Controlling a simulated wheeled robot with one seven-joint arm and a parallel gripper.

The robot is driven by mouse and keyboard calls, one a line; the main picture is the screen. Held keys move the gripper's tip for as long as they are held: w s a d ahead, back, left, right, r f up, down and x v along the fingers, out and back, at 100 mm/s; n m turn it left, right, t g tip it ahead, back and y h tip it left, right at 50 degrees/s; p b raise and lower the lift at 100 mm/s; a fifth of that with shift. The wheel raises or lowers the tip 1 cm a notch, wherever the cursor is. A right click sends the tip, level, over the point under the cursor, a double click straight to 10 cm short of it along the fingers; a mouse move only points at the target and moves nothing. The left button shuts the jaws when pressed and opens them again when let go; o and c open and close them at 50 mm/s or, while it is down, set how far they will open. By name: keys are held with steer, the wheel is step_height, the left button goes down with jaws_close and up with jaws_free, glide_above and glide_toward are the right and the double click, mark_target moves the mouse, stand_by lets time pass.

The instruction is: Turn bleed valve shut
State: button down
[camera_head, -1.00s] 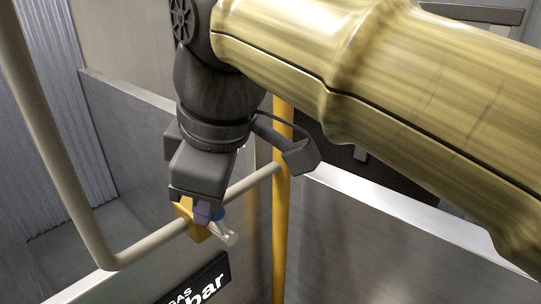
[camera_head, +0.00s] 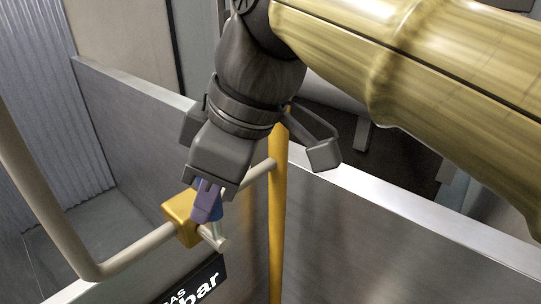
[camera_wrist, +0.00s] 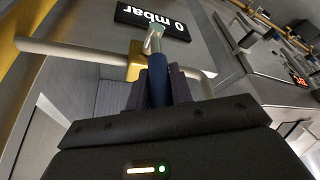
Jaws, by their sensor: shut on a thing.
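The bleed valve has a yellow block body (camera_head: 180,219) on a beige pipe (camera_head: 135,248); the body also shows in the wrist view (camera_wrist: 135,62). A silver spout (camera_head: 216,240) sticks out of it. Its blue handle (camera_wrist: 157,88) stands between the purple fingers of my gripper (camera_wrist: 159,90), which is shut on it. In the head view, my gripper (camera_head: 207,205) reaches down from above, its fingers just right of the yellow body. Only part of the blue handle shows there, beside a finger.
A yellow post (camera_head: 277,235) stands close right of the valve. A black display (camera_wrist: 152,22) reads "0 mbar". Metal panels with bright top edges (camera_head: 385,200) rise behind and to the right. A corrugated wall (camera_head: 35,60) is at the far left.

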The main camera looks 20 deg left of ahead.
steer(key=shift+f, duration=0.3)
steer(key=c, duration=1.5)
jaws_free()
steer(key=shift+o, duration=1.2)
steer(key=shift+w+r, duration=0.1)
steer(key=shift+w, duration=0.05)
steer(key=shift+r, duration=0.2)
steer(key=p+v, duration=0.3)
steer(key=v, duration=1.4)
